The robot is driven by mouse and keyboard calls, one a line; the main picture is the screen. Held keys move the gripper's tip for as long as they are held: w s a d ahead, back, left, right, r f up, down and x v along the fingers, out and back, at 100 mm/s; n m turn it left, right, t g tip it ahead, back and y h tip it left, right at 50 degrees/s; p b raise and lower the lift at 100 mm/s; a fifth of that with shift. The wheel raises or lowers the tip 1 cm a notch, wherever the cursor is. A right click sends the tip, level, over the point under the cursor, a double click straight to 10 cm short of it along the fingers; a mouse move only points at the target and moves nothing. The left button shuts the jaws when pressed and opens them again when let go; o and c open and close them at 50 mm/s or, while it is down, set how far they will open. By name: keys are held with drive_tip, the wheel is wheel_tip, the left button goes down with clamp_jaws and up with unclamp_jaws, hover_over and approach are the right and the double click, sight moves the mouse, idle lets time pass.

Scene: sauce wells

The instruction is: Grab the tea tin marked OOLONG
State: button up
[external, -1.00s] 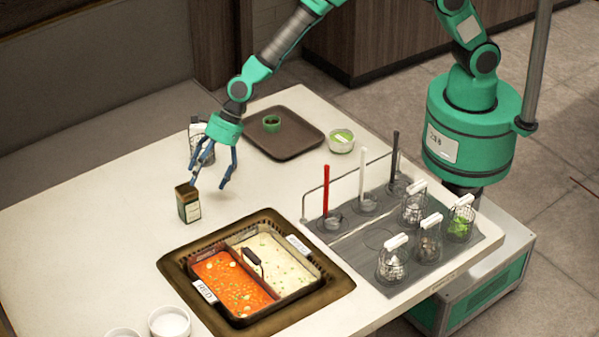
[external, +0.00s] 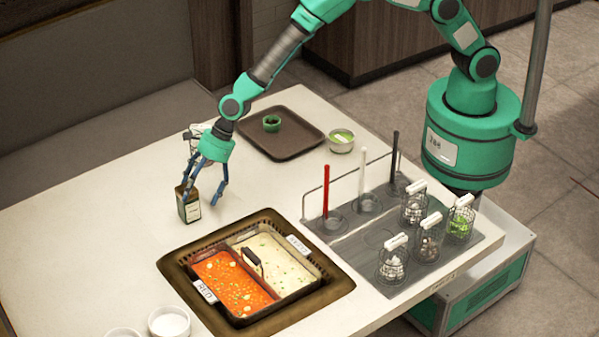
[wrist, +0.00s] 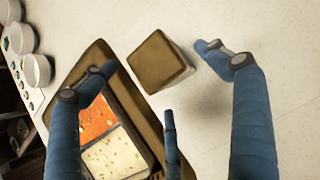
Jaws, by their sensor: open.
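A small dark tin (external: 188,210) with a brownish top and a pale label stands upright on the white table, left of the sauce pan. Its lettering is too small to read. In the wrist view its square brown lid (wrist: 158,62) lies between my blue fingers. My gripper (external: 200,192) is open just above the tin, fingers pointing down. In the external view one finger overlaps the tin's top and another hangs to its right. I cannot tell whether any finger touches it.
A divided pan of red and white sauce (external: 235,315) sits in a dark frame right of the tin. A wire basket (external: 193,131) stands behind my gripper, partly hidden. A brown tray (external: 290,146) lies further back. White bowls (external: 169,322) stand at the front edge.

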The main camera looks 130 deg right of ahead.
sight(183, 216)
drive_tip(key=shift+b+x, duration=0.55)
drive_tip(key=shift+x, duration=1.5)
drive_tip(key=shift+r, duration=0.1)
drive_tip(key=shift+c, duration=0.5)
drive_tip(key=c, duration=1.3)
drive_tip(key=shift+w+r, duration=0.1)
drive_tip(key=shift+r, duration=0.05)
drive_tip(key=shift+c, duration=0.2)
wheel_tip(183, 216, up, 3)
drive_tip(key=shift+r+p, duration=0.15)
drive_tip(key=shift+p, duration=0.8)
drive_tip(key=s+a, duration=0.1)
drive_tip(key=s, duration=0.7)
drive_tip(key=s+a+r+b, duration=0.1)
drive_tip(key=s+a, duration=0.1)
drive_tip(key=s, duration=0.5)
drive_tip(key=shift+s+a+r, duration=0.2)
drive_tip(key=shift+s+a, duration=0.1)
drive_tip(key=shift+s, duration=0.05)
